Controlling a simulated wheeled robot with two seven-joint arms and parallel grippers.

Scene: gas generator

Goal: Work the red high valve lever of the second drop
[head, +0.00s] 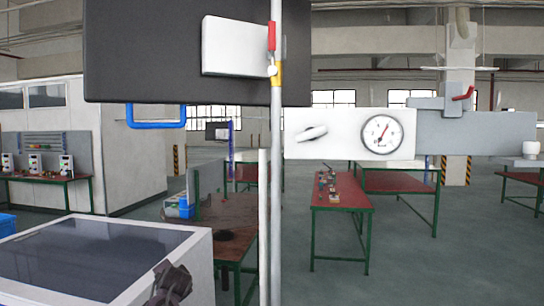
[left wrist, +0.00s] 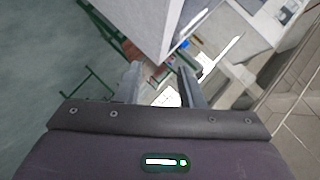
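A red lever (head: 271,36) stands upright on a valve high on the grey vertical pipe (head: 276,190), in the upper middle of the head view. A yellow fitting (head: 277,74) sits just below it. A second red handle (head: 463,94) shows at the right, above a grey box; I cannot tell which drop each belongs to. A dark part, apparently of my left gripper (head: 172,284), shows low in the head view, well below the red lever. In the left wrist view the left gripper's fingers (left wrist: 160,72) are apart with nothing between them. My right gripper is not seen.
A dark panel (head: 150,50) with a blue handle (head: 156,123) hangs at upper left. A white gauge panel (head: 345,148) is right of the pipe. A dark-topped white cabinet (head: 90,262) fills the lower left. Red-topped tables (head: 341,193) stand behind; open floor lies at right.

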